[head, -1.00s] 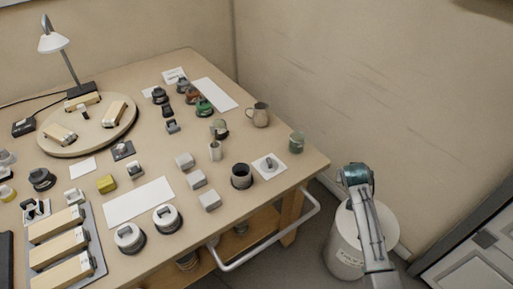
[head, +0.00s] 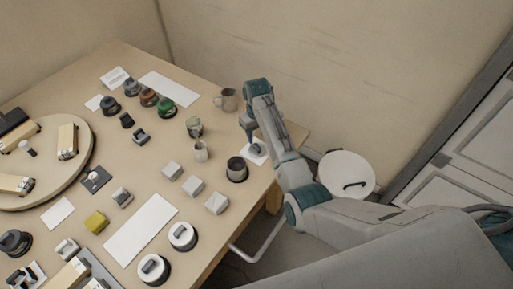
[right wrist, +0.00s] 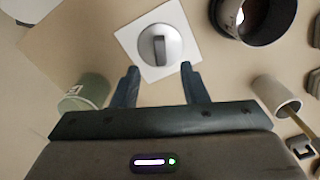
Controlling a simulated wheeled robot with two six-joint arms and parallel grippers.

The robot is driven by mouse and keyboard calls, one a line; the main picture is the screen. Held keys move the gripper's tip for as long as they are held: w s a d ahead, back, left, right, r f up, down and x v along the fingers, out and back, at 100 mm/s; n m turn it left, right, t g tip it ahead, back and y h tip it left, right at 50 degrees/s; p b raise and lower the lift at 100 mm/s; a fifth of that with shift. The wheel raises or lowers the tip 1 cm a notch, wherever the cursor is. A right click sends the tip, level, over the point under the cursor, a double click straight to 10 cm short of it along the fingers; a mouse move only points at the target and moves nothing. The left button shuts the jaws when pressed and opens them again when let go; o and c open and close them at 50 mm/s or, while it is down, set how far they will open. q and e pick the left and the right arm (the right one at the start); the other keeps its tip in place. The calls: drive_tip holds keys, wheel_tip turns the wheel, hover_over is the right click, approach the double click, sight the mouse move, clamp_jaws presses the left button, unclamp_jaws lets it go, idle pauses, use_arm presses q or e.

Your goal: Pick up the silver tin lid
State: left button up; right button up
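The silver tin lid (right wrist: 161,46) is a round disc with a dark raised grip bar. It lies on a white square card (right wrist: 134,33) in the right wrist view. My right gripper (right wrist: 159,72) is open and empty, its two fingers spread just short of the lid on the near side. In the head view the gripper (head: 252,138) points down over the card (head: 258,158) near the table's right corner, and the arm hides most of the lid. My left gripper is not in view.
A dark open tin (head: 237,169) stands left of the card. A green cup (right wrist: 84,92) is close to the gripper's left finger. A bin (head: 347,172) stands beyond the table edge.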

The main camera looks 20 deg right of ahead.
sight(257, 146)
drive_tip(key=shift+s+f+p, duration=0.1)
drive_tip(key=shift+f+p, duration=0.65)
drive_tip(key=shift+f, duration=2)
clamp_jaws()
